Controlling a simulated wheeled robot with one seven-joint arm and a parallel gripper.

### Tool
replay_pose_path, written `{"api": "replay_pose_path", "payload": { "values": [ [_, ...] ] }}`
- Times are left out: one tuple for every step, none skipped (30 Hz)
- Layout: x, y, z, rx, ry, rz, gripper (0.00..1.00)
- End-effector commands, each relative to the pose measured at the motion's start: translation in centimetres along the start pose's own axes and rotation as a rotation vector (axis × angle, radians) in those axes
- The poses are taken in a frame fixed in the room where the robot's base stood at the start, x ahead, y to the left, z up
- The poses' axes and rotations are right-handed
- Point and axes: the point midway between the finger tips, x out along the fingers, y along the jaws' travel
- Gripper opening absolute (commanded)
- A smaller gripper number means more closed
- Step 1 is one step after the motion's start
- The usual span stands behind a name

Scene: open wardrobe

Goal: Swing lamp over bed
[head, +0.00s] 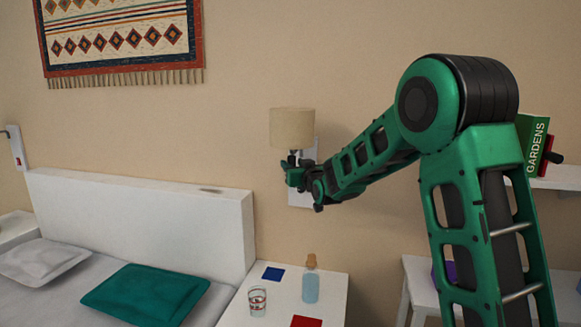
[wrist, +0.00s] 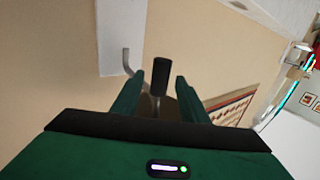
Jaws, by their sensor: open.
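The wall lamp has a beige shade (head: 292,128) and a white wall plate (head: 303,185) above the nightstand, to the right of the bed (head: 50,284). In the wrist view the plate (wrist: 122,35) is at the top, with a bent metal arm (wrist: 127,62) coming off it. A black handle (wrist: 160,74) on a thin rod stands between the two green fingers of my gripper (wrist: 157,86). The fingers are open, with a gap on each side of the handle. In the head view my gripper (head: 291,173) is just below the shade and hides part of the lamp arm.
The nightstand (head: 333,292) holds a glass (head: 257,302), a corked bottle (head: 311,283), a blue square (head: 273,274) and a red square (head: 306,322). The white headboard (head: 150,215) is to the left. A shelf with a green book (head: 534,140) is at right.

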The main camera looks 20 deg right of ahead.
Motion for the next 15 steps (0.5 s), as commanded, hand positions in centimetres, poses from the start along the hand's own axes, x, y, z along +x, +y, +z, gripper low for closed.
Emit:
{"api": "replay_pose_path", "payload": {
  "values": [
    [0.7, 0.0, 0.0, 0.0, 0.0, 0.0, 0.4],
    [1.0, 0.0, 0.0, 0.0, 0.0, 0.0, 0.4],
    [1.4, 0.0, 0.0, 0.0, 0.0, 0.0, 0.4],
    [1.7, 0.0, 0.0, 0.0, 0.0, 0.001, 0.4],
    [1.9, 0.0, 0.0, 0.0, 0.0, 0.001, 0.4],
    [2.1, 0.0, 0.0, 0.0, 0.0, 0.001, 0.4],
    [2.2, 0.0, 0.0, 0.0, 0.001, 0.001, 0.4],
    [2.3, 0.0, -0.1, 0.0, 0.001, 0.001, 0.4],
    [2.4, 0.0, -0.1, 0.0, 0.001, 0.001, 0.4],
    [2.5, 0.0, 0.0, 0.0, 0.0, 0.001, 0.4],
    [2.5, 0.0, 0.0, 0.0, 0.0, 0.001, 0.4],
    [2.5, 0.0, 0.0, 0.0, 0.0, 0.001, 0.4],
    [2.5, 0.0, 0.0, 0.0, 0.0, 0.001, 0.4],
    [2.5, 0.0, 0.0, 0.0, 0.0, 0.001, 0.4],
    [2.5, 0.0, 0.0, 0.0, 0.0, 0.001, 0.4]
  ]
}}
